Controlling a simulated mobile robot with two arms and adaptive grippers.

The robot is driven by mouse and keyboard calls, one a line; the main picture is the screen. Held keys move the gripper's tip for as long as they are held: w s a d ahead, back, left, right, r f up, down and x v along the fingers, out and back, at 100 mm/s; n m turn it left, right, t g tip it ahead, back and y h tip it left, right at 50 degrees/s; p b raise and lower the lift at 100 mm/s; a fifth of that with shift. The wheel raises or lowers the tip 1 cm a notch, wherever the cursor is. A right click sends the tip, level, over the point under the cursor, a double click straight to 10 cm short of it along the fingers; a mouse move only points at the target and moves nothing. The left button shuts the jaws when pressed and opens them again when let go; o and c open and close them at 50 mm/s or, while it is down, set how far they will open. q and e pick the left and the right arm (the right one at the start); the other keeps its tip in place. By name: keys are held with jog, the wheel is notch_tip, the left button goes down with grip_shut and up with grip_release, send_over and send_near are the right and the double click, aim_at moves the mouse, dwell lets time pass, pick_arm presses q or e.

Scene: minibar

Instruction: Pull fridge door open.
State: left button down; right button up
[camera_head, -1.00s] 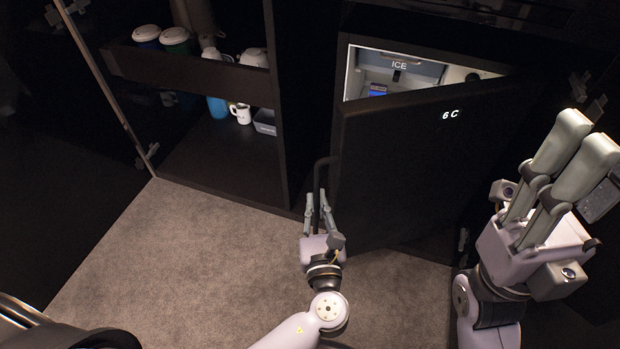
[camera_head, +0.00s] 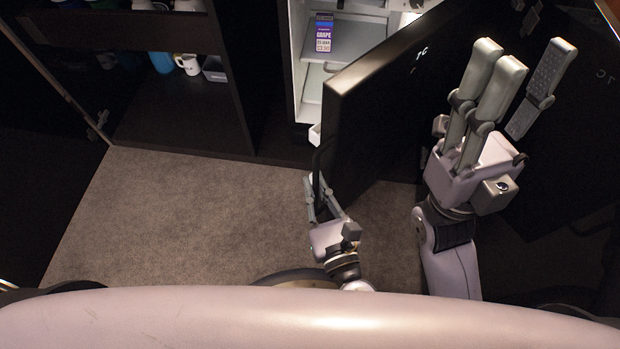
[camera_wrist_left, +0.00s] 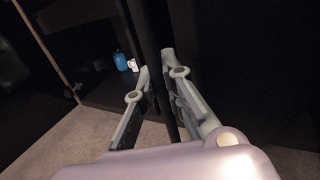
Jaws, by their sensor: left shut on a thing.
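The black fridge door (camera_head: 372,112) stands well open, swung out toward me, with a lit readout on its face. Its dark vertical handle (camera_wrist_left: 141,30) runs between the fingers of my left gripper in the left wrist view. My left gripper (camera_head: 320,190) is shut on the handle at the door's free edge, low in front of the fridge. The lit white fridge interior (camera_head: 311,85) shows behind the door, with a purple and white grape carton on a shelf. My right gripper (camera_head: 525,75) is raised in front of the door's right side, empty, with its fingers apart.
An open dark cabinet (camera_head: 170,120) at the left holds a white mug (camera_head: 188,65), a blue container (camera_head: 162,62) and a grey box (camera_head: 214,69). Grey carpet (camera_head: 170,215) in front of it is clear. My own pale body fills the bottom edge.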

pick_arm(q)
jog(key=shift+s, duration=0.1)
jog(key=c, duration=1.7)
grip_release()
jog(key=shift+o, duration=0.2)
jog(key=v, duration=0.7)
jog(key=shift+s, duration=0.2)
jog(key=shift+d, duration=0.1)
